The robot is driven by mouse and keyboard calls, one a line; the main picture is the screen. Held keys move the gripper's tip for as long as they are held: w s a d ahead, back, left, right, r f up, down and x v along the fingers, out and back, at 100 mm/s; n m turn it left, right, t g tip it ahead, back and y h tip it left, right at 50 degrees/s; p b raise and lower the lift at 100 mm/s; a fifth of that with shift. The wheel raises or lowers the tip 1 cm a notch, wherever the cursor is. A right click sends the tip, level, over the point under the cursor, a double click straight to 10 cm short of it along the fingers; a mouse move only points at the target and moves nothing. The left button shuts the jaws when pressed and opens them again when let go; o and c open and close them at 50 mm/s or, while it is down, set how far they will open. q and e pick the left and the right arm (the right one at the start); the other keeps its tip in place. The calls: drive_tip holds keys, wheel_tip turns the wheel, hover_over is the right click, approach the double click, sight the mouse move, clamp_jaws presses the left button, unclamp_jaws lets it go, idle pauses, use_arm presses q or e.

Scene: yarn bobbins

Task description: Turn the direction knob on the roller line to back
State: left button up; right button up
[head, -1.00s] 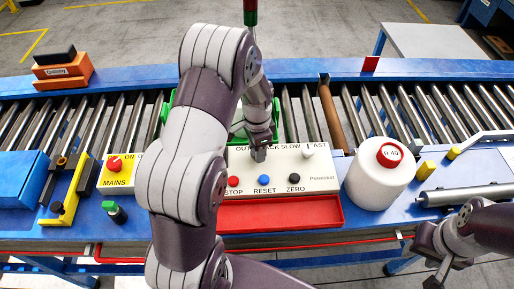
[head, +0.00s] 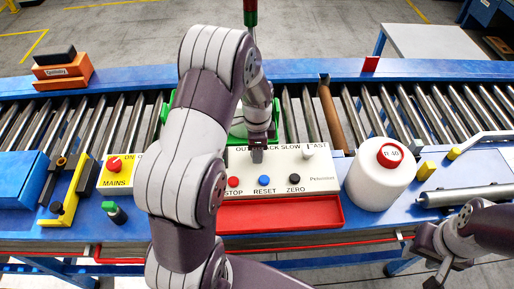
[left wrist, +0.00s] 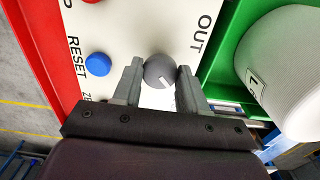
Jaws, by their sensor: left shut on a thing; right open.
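The direction knob (left wrist: 160,71) is a round grey knob with a pale pointer line, on the white control panel (head: 328,170). In the left wrist view it sits between the fingertips of my left gripper (left wrist: 158,78), which is shut on it. In the head view my left gripper (head: 257,155) reaches down to the panel's upper part and hides the knob. The word OUT shows beside the knob; the pointer's exact setting is hard to read. My right gripper (head: 437,274) is open and empty at the lower right, away from the panel.
STOP, RESET (head: 264,180) and ZERO buttons line the panel's front, with a speed knob (head: 308,154) at right. A red tray (head: 300,214) lies in front. A green crate (left wrist: 221,62) with a white bobbin is behind. Another bobbin (head: 378,186) stands right.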

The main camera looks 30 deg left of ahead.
use_arm(q)
drive_tip(key=shift+w+r, duration=0.1)
drive_tip(key=o, duration=1)
drive_tip(key=shift+o, duration=0.2)
wheel_tip(320, 180, up, 13)
drive_tip(key=shift+f+b, duration=0.2)
drive_tip(key=shift+b, duration=0.25)
